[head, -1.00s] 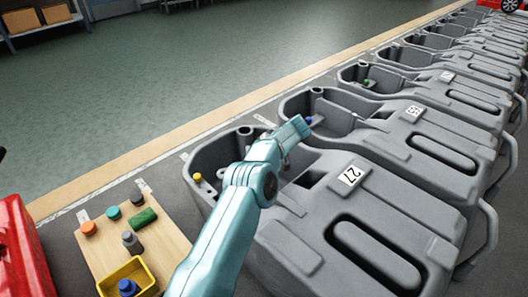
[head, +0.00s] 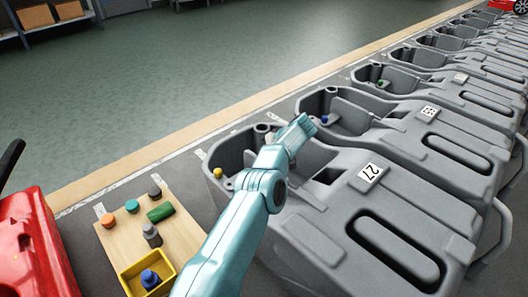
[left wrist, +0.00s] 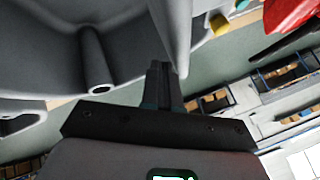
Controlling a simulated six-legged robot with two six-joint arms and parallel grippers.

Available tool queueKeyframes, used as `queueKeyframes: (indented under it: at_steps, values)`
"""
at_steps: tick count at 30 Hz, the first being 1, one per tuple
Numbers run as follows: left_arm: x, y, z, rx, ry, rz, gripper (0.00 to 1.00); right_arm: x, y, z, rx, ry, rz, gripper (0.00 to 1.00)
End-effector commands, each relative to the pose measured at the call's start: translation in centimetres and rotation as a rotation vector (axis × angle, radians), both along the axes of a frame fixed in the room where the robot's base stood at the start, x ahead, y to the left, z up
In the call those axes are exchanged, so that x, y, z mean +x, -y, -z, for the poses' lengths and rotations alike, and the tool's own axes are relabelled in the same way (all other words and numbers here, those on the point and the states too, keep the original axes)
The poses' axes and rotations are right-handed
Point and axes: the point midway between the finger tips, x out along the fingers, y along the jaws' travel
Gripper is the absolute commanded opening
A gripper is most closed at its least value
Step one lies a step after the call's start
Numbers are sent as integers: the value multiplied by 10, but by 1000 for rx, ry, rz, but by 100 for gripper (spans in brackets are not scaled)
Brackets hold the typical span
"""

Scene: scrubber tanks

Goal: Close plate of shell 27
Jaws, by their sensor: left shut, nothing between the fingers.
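Shell 27 is the grey tank whose white number label (head: 370,172) reads 27. Its open cavity (head: 231,153) is at its far left end, with a yellow knob (head: 217,173) at the rim. My left gripper (head: 306,124) is over this cavity and shut with nothing in it. My arm hides much of the cavity, so I cannot clearly make out the plate in the head view. In the left wrist view, the shut fingers (left wrist: 163,78) are close beside a pale grey panel (left wrist: 172,30), possibly the plate; contact cannot be told. My right gripper is not in view.
A row of similar grey shells (head: 440,110) runs to the back right. A wooden board (head: 187,238) with coloured caps and a yellow bin (head: 137,277) lies at the lower left, near a red object (head: 35,245). Green floor (head: 180,90) is open beyond.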

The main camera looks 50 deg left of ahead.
Motion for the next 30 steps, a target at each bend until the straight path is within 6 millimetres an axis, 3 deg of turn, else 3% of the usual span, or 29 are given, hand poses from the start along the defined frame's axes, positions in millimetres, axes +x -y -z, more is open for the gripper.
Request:
queueKeyframes:
  at_steps: [17, 23, 30]
  values:
    - [3, 2, -2, -1, 0, 2, 0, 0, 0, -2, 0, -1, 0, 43]
    - [9, 24, -33, -1, 0, 5, 0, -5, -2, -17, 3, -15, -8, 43]
    - [22, 64, -82, -1, 0, 5, 0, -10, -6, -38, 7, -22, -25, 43]
